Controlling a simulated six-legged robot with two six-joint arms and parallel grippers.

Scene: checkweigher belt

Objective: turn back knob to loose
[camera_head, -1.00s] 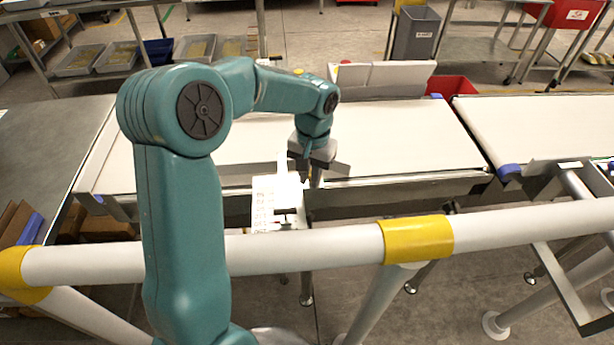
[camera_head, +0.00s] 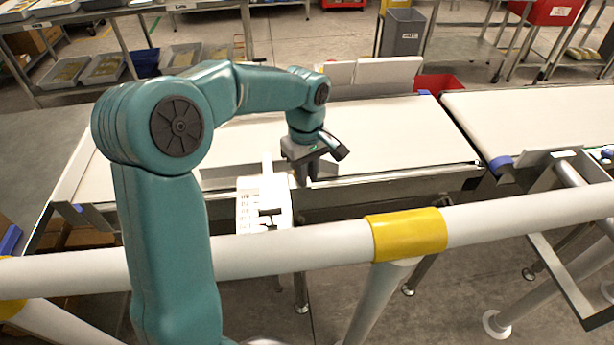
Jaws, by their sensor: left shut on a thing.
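My left gripper (camera_head: 303,178) points down at the front edge of the belt, behind the white marked plate (camera_head: 250,208). It is shut on the back knob, which its fingers and body hide. A small dark fitting (camera_head: 268,212) shows nearer to me on the white plate; I cannot tell whether it is another knob. A pale guide rail (camera_head: 230,172) runs along the belt edge beside the gripper. My right gripper is not in view.
A white guard pipe with a yellow sleeve (camera_head: 408,235) crosses in front of the conveyor. The light belt (camera_head: 400,135) lies behind the gripper and is clear. A second belt (camera_head: 540,120) is at the right. White panels (camera_head: 388,76) stand at the back.

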